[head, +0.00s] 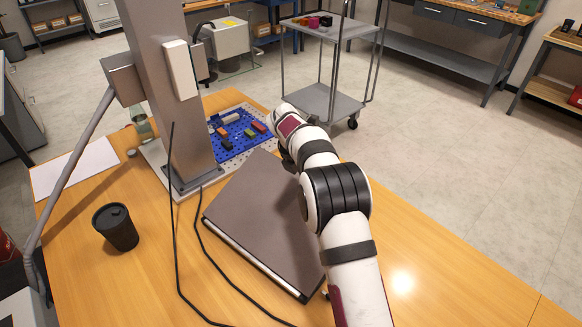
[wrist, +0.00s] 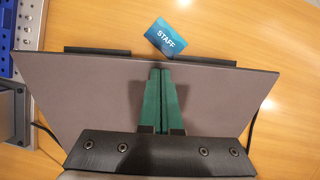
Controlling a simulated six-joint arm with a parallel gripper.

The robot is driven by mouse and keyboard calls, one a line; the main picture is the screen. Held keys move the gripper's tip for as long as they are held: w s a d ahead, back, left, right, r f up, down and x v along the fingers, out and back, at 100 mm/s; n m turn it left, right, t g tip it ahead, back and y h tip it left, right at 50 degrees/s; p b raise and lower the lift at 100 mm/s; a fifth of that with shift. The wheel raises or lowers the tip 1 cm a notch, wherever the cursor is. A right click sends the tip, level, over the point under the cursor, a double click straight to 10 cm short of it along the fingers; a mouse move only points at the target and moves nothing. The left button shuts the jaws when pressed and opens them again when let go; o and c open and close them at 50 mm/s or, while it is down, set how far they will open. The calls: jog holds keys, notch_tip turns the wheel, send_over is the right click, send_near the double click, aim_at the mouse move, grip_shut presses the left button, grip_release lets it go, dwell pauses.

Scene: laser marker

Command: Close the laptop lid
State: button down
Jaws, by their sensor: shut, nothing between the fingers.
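The laptop (head: 262,215) lies on the wooden table with its grey-brown lid folded down over the base. A pale base edge shows along its lower left side, and I cannot tell whether a small gap remains. In the wrist view the plain lid (wrist: 90,95) fills the middle. My gripper (wrist: 160,72) has its two green fingers together with nothing between them, over the lid near its upper edge in the picture. I cannot tell whether the fingertips touch it. In the head view my arm hides the gripper and the laptop's right side.
A blue STAFF card (wrist: 170,38) lies beyond the lid's edge. A black cup (head: 116,228) stands left of the laptop. A grey column (head: 170,100) and blue pegboard plate (head: 240,130) stand behind it. Black cables (head: 176,250) run beside the laptop. The table's right side is clear.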

jog(key=x, duration=0.8)
jog(key=shift+d+f, duration=0.1)
jog(key=shift+f, duration=0.05)
jog(key=shift+w+f, duration=0.15)
jog(key=shift+f, duration=0.75)
jog(key=shift+d+f, duration=0.1)
jog(key=shift+f, duration=0.05)
notch_tip(320, 180, up, 14)
jog(key=s+d+r+m+g+y, duration=0.1)
jog(key=s+d+r+m, duration=0.3)
jog(key=s+r+m, duration=0.8)
jog(key=s+f+m+g+y, duration=0.1)
jog(key=s+f+m, duration=0.2)
jog(key=s+m, duration=0.8)
jog(key=s+f+m+g+y, duration=0.1)
jog(key=s+m, duration=1)
jog(key=s, duration=1.3)
notch_tip(320, 180, down, 2)
jog(key=shift+s+d+f+m+g+y, duration=0.2)
jog(key=shift+d+m+g+y, duration=0.1)
jog(key=shift+d+y, duration=0.25)
